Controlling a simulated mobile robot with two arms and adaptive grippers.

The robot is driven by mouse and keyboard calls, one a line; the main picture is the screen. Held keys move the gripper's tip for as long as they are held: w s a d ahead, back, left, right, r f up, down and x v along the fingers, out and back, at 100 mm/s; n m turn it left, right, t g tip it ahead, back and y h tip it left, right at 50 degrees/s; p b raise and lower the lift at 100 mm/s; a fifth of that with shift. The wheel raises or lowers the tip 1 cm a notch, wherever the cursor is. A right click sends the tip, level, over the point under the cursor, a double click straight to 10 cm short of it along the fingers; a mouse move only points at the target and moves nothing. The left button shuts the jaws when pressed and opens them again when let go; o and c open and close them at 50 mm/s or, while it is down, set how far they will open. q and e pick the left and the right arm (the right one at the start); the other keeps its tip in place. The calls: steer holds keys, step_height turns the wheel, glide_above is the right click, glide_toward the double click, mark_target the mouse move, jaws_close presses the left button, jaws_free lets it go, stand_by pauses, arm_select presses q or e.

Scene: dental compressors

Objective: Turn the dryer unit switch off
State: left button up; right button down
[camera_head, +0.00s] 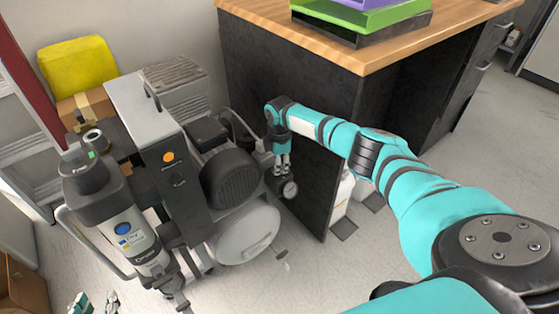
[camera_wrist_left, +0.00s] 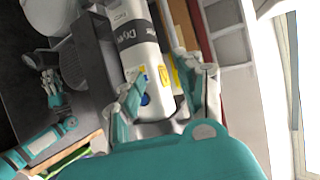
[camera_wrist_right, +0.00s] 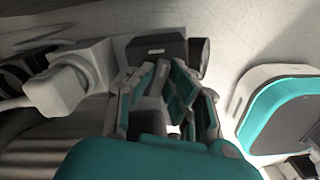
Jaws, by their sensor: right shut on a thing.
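The compressor unit stands at the left in the head view, with a grey-black control column (camera_head: 165,165) that carries an orange button (camera_head: 168,157). A dark cylindrical unit with a white label and blue round mark (camera_head: 123,229) stands at its left. My right gripper (camera_head: 282,165) reaches down beside the motor, just above a round gauge (camera_head: 289,189). In the right wrist view its fingers (camera_wrist_right: 163,90) are shut on a small dark grey lever (camera_wrist_right: 160,72) by a black box. My left gripper (camera_head: 95,303) is low at the left; its fingers (camera_wrist_left: 168,92) are apart and empty.
A wood-topped desk (camera_head: 400,42) with dark sides stands right behind my right gripper. White containers (camera_head: 343,195) are under it. Floor is clear at the right.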

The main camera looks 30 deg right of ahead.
steer(key=shift+s+a+r+m+p, duration=0.1)
steer(key=shift+r+m+p, duration=0.05)
steer(key=shift+m+p, duration=0.85)
steer(key=m+p, duration=0.1)
steer(key=m, duration=0.1)
steer(key=shift+m, duration=0.4)
steer(key=shift+m+p, duration=0.45)
steer(key=shift+m, duration=0.05)
arm_select(q)
steer(key=s+a+f+g+y+p, duration=0.1)
steer(key=s+a+f+g, duration=0.15)
steer(key=s+g, duration=0.35)
steer(key=s+a+f+g+y, duration=0.1)
steer(key=s+a+f+g, duration=0.15)
steer(key=s, duration=0.55)
arm_select(e)
steer(key=m, duration=0.2)
steer(key=shift+a+m, duration=0.1)
steer(key=shift+m, duration=0.2)
steer(key=m+p, duration=0.1)
steer(key=m, duration=0.2)
arm_select(q)
steer(key=x, duration=0.7)
steer(key=shift+s+f+g+p, duration=0.25)
steer(key=shift+s+g+p, duration=0.1)
steer(key=shift+g, duration=0.1)
arm_select(e)
steer(key=shift+m, duration=1.1)
steer(key=c, duration=1.3)
jaws_free()
